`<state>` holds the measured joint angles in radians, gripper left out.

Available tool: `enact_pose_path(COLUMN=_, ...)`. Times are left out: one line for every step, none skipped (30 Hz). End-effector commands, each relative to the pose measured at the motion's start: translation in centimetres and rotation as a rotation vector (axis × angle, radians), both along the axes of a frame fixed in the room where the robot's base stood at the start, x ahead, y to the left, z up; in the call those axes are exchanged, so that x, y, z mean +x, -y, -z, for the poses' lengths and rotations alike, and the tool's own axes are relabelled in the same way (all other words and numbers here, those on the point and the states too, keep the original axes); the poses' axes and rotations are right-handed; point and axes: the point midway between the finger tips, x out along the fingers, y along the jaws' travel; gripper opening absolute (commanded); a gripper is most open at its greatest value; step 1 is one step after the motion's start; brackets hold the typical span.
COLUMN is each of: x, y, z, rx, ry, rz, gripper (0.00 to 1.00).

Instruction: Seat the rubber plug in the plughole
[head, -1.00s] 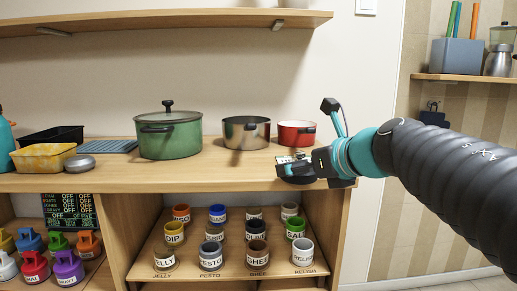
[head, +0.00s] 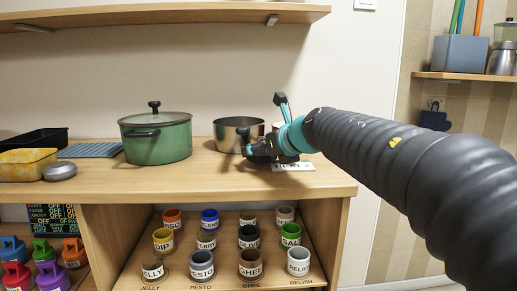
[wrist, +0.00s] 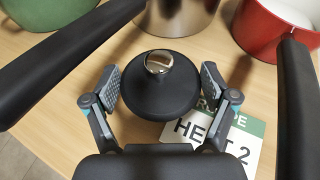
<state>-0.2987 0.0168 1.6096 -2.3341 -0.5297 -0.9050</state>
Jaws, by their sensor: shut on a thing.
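My gripper (head: 268,150) is over the counter's right part, in front of the steel pan. In the wrist view my gripper (wrist: 160,88) has its two pads on either side of a black domed round piece (wrist: 150,98) with a shiny metal knob or ring on top. The gripper is shut on it. The piece looks upright; I cannot tell whether it is a rubber plug or a small lid. Its underside is hidden. No sink or plughole shows. An open steel pan (head: 232,134) and an open red pan (wrist: 272,30) stand just behind.
A card reading HEAT 2 (head: 294,167) lies on the wooden counter (head: 220,178) under my gripper. A lidded green pot (head: 156,140), a yellow dish (head: 26,165) and a grey round thing (head: 60,171) stand left. Labelled jars fill the shelf below. The counter's front centre is clear.

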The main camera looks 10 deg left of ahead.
Motion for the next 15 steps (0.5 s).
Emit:
enact_pose_path(x=0.3, y=-0.3, z=-0.1, rx=0.001, ry=0.001, rz=0.0, gripper=0.49)
enact_pose_path(x=0.4, y=-0.4, z=0.0, rx=0.001, ry=0.001, rz=0.0, gripper=0.49)
enact_pose_path(x=0.5, y=-0.5, z=0.0, rx=0.0, ry=0.0, rz=0.0, gripper=0.49)
enact_pose_path(x=0.6, y=-0.6, z=0.0, rx=0.0, ry=0.0, rz=-0.001, gripper=0.49)
enact_pose_path(x=0.7, y=-0.7, z=0.0, rx=0.0, ry=0.0, rz=-0.001, gripper=0.49)
enact_pose_path(x=0.9, y=-0.9, z=0.0, rx=0.0, ry=0.0, rz=-0.001, gripper=0.49)
enact_pose_path(x=1.1, y=-1.1, z=0.0, rx=0.0, ry=0.002, rz=-0.002, gripper=0.49)
enact_pose_path(x=1.4, y=-1.4, z=0.0, rx=-0.001, ry=0.001, rz=-0.003, gripper=0.49)
enact_pose_path(x=1.8, y=-1.7, z=0.0, rx=-0.001, ry=0.0, rz=-0.004, gripper=0.49)
enact_pose_path(x=2.2, y=-2.1, z=0.0, rx=-0.001, ry=0.0, rz=-0.004, gripper=0.49)
enact_pose_path(x=2.5, y=-2.4, z=0.0, rx=-0.001, ry=-0.001, rz=-0.004, gripper=0.49)
enact_pose_path(x=3.1, y=-2.9, z=0.0, rx=-0.001, ry=-0.001, rz=-0.004, gripper=0.49)
enact_pose_path(x=3.4, y=-3.2, z=0.0, rx=0.0, ry=0.0, rz=-0.004, gripper=0.49)
enact_pose_path(x=3.7, y=-3.4, z=0.2, rx=0.0, ry=-0.001, rz=-0.003, gripper=0.49)
enact_pose_path(x=3.5, y=-3.2, z=1.3, rx=0.0, ry=-0.001, rz=-0.001, gripper=0.49)
